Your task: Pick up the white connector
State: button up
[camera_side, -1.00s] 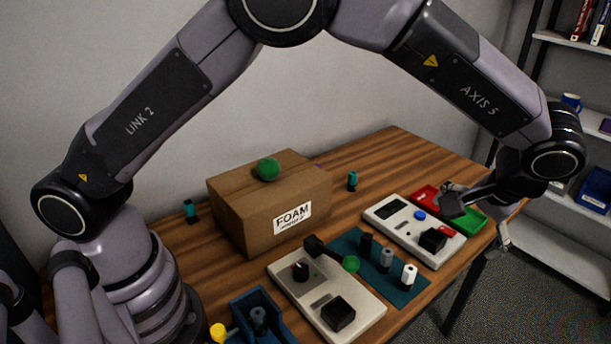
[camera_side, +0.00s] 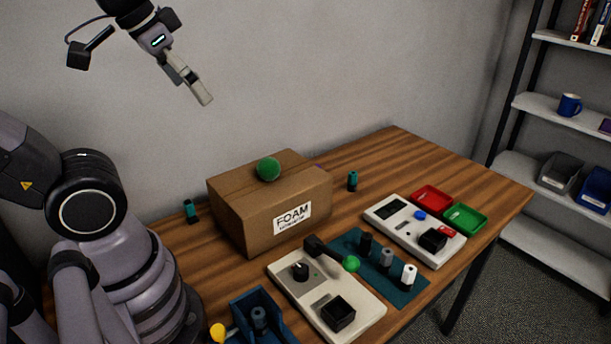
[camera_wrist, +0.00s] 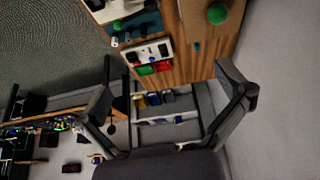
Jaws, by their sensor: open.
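The white connector (camera_side: 408,276) stands upright on the teal mat (camera_side: 413,293), at the mat's near right end in the side view. A grey connector (camera_side: 386,258) and a black connector (camera_side: 366,244) stand in a row beside it. In the wrist view the white connector (camera_wrist: 115,42) is tiny, near the top left. My gripper (camera_side: 205,98) is high in the air at the upper left of the side view, far from the mat. In the wrist view its two fingers (camera_wrist: 165,100) are spread wide with nothing between them.
A cardboard FOAM box (camera_side: 235,222) with a green ball (camera_side: 268,169) on top stands behind the mat. Panel boxes (camera_side: 357,297) (camera_side: 400,212) flank the mat. A red tray (camera_side: 431,199) and a green tray (camera_side: 464,218) lie at the right. A blue holder (camera_side: 280,325) is in front.

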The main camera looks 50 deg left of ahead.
jog(key=shift+s+a+f, duration=0.15)
jog(key=shift+s+f, duration=0.15)
jog(key=shift+s, duration=0.35)
jog(key=shift+c, duration=0.5)
jog(key=shift+s+f, duration=0.1)
jog(key=shift+s, duration=0.1)
jog(key=shift+c, duration=1)
jog(key=c, duration=0.4)
